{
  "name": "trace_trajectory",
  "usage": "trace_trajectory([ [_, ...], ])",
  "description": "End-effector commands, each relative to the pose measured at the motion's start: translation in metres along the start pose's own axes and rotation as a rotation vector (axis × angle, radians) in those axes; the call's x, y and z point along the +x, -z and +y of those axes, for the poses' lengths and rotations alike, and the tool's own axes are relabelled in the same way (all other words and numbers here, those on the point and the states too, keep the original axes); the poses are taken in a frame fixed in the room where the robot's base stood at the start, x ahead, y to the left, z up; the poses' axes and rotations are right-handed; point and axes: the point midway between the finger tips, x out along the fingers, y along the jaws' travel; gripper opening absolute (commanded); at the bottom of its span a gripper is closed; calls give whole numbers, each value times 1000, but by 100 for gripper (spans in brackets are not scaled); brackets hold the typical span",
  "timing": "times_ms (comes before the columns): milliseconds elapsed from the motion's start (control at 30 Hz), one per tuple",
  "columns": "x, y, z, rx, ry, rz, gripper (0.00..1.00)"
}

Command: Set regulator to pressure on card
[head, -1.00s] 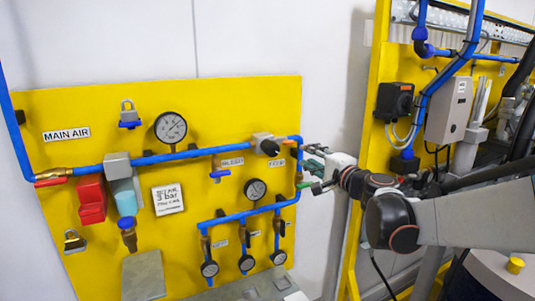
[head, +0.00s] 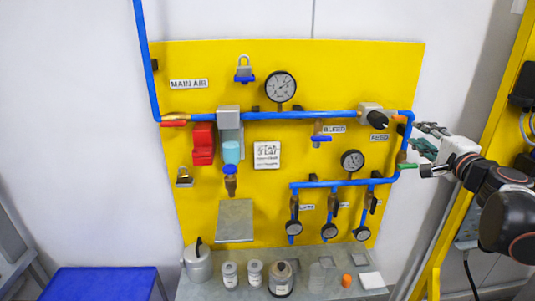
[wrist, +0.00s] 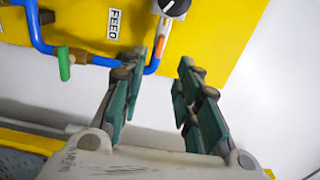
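The regulator (head: 376,118) has a grey body and a black knob, on the blue pipe at the upper right of the yellow panel, above the FEED label. Its knob (wrist: 173,7) is cut by the top edge of the wrist view. The white card (head: 267,155) hangs mid-panel; its text is blurred, but "3 bar" reads in the earlier head frame. A round gauge (head: 281,87) sits above the main pipe; its reading is too small to tell. My gripper (head: 424,140) is right of the regulator, apart from it. Its green fingers (wrist: 172,62) are open and empty.
A green-handled valve (head: 406,165) on the right pipe is close to my fingers. A second gauge (head: 352,161) sits above the lower pipe. Bottles and a kettle (head: 197,262) stand on the bench below. A blue stool (head: 105,284) is at lower left. A yellow frame (head: 470,190) stands at right.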

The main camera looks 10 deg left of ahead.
Motion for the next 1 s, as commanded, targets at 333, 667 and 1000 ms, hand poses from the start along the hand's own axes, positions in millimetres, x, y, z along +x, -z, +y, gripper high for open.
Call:
trace_trajectory([
  [333, 0, 0, 0, 0, 0, 0, 39],
  [667, 1, 7, 18, -46, -46, 38, 59],
  [1000, -10, 62, 85, -432, -214, 319, 59],
])
